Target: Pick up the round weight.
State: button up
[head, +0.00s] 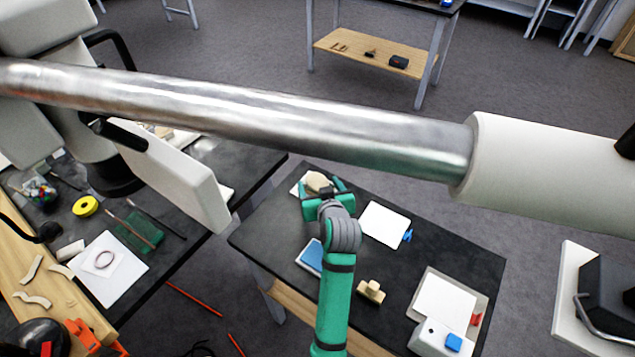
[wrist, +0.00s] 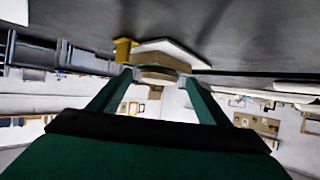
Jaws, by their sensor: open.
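My gripper (head: 324,188) is open over the far left part of the dark table, its green fingers pointing away from my body. A pale beige, rounded thing (head: 318,180) lies just ahead of and between the fingers, partly hidden by them. In the wrist view a pale rounded piece (wrist: 158,76) shows between the two fingertips, with a beige block-like layer (wrist: 160,58) against it. It may be the round weight, but I cannot tell for certain. I see no clear contact with either finger.
A white sheet (head: 384,224), a blue pad (head: 311,256), a small wooden block (head: 371,291) and a pale tray (head: 421,303) lie on the same table (head: 470,258). A yellow thing (wrist: 124,50) is close to the left finger in the wrist view. A cluttered bench stands left.

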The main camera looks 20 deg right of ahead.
jog(key=c, duration=1.5)
jog(key=shift+w+r, duration=0.1)
jog(key=shift+r, duration=0.05)
